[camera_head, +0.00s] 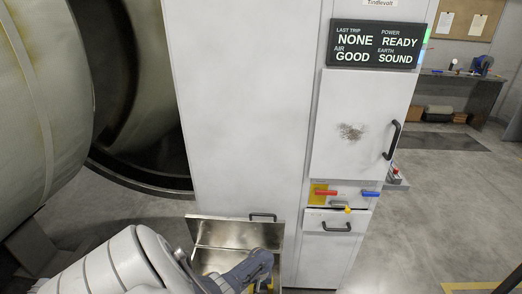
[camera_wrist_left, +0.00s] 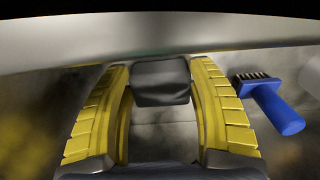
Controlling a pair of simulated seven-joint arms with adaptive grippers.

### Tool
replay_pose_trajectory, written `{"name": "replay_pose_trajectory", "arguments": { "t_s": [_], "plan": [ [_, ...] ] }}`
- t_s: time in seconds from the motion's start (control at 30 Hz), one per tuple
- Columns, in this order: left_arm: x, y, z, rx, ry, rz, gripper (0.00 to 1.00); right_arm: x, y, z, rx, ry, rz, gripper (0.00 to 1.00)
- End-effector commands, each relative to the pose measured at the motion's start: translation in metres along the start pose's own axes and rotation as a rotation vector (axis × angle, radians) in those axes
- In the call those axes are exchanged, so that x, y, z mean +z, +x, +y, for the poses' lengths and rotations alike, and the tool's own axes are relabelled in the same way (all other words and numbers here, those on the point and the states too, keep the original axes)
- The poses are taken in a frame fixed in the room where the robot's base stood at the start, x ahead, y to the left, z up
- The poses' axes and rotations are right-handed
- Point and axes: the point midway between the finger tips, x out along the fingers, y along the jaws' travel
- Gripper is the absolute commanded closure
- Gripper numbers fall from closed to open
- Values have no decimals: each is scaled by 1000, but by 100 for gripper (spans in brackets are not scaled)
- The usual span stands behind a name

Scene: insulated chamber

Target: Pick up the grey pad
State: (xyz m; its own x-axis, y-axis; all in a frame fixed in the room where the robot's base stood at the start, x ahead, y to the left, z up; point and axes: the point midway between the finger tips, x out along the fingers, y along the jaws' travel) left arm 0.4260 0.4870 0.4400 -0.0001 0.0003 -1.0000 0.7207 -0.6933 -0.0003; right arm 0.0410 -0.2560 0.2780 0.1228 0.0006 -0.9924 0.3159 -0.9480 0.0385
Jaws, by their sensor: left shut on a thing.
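The dark grey pad (camera_wrist_left: 160,80) is between the two yellow fingers of my left gripper (camera_wrist_left: 160,88) in the left wrist view. The fingers are shut on it, one on each side. In the head view my left gripper (camera_head: 264,278) reaches down into an open metal drawer (camera_head: 215,232) at the bottom of the white cabinet. There the gripper and arm hide the pad. Whether the pad still touches the drawer floor I cannot tell. My right gripper is in neither view.
A brush with a blue handle (camera_wrist_left: 280,110) lies just right of the fingers. The drawer's pale wall (camera_wrist_left: 160,45) runs close beyond the fingertips. The white cabinet (camera_head: 235,110) rises behind the drawer, with red and blue handles (camera_head: 326,193) at right. A large round door stands at left.

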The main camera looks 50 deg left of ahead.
Motion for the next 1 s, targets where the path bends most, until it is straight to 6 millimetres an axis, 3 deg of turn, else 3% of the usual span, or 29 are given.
{"name": "replay_pose_trajectory", "arguments": {
  "t_s": [0.27,0.47,1.0],
  "plan": [
    [0,-8,1,2,0,0,60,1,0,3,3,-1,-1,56],
    [0,-25,0,2,1,2,60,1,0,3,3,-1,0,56],
    [0,-129,1,4,0,3,60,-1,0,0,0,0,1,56]
  ]
}}
